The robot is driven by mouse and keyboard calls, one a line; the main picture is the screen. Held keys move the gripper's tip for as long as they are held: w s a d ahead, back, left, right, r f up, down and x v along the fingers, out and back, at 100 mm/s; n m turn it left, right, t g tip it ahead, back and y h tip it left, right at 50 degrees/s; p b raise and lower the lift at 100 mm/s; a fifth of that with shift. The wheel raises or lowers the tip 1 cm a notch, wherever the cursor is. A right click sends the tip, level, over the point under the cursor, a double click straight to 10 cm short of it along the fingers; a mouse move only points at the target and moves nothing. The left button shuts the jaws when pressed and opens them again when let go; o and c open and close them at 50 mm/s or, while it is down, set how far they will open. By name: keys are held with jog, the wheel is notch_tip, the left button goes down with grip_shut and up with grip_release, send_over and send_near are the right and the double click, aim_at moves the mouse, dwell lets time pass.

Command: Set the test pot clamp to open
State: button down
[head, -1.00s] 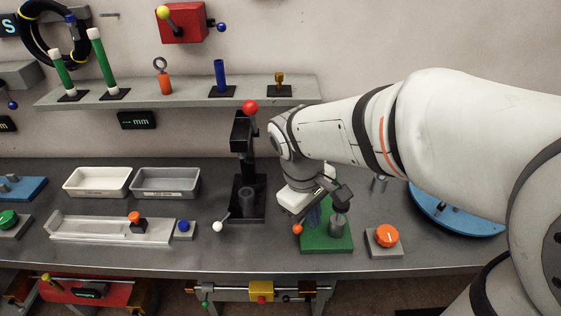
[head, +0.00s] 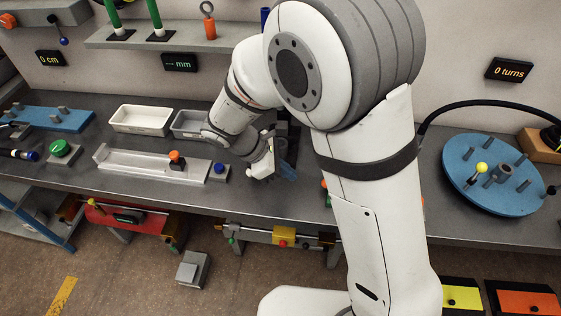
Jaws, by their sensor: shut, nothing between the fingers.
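I cannot make out the test pot clamp for certain. My gripper (head: 284,170) is at the centre of the head view, low over the bench, pointing down and right; its fingers are shut and hold nothing. A dark stand (head: 290,128) shows only in part behind my gripper and arm. The white ball at the foot of that stand, seen earlier, is hidden by my gripper or blends with it. Contact with any lever cannot be told.
A slide rail (head: 140,163) with an orange knob and a blue button (head: 219,168) lie left of my gripper. Two trays, white (head: 142,120) and grey (head: 187,124), stand behind. A blue turntable (head: 490,175) is at right. My arm covers the middle right bench.

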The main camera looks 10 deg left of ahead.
jog(key=x, duration=0.3)
jog(key=shift+d+f, duration=0.3)
jog(key=shift+w+d+f+p, duration=0.1)
jog(key=shift+w+d+p, duration=0.05)
jog(key=shift+d, duration=0.45)
jog(key=shift+w+d+f+p, duration=0.1)
jog(key=shift+w+d+p, duration=0.05)
jog(key=shift+d, duration=0.5)
jog(key=shift+w+d+f, duration=0.1)
jog(key=shift+d, duration=0.55)
jog(key=shift+a, duration=0.1)
